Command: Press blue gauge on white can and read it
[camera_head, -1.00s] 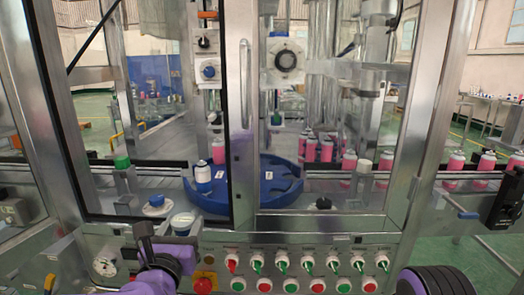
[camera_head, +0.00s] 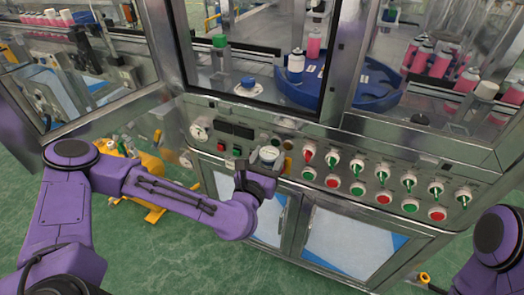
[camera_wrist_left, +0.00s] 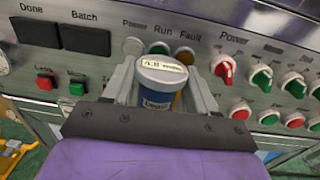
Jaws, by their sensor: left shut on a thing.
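The blue gauge (camera_wrist_left: 160,85) is a short cylinder with a blue body, a pale rim and a small light display on top. The display seems to start with 4.8; the rest is too blurred to read. My left gripper (camera_wrist_left: 162,98) is shut on the gauge, with a finger on each side. In the head view the gauge (camera_head: 268,153) is in my left gripper (camera_head: 263,168), in front of the control panel. My right gripper is out of view.
The control panel (camera_head: 340,172) has several knobs and buttons just beyond my left gripper. A blue-topped white disc (camera_head: 247,84) and the blue wheel (camera_head: 320,97) lie behind the machine's frame. Pink cans (camera_head: 417,57) stand at right. A yellow machine (camera_head: 145,165) is on the floor.

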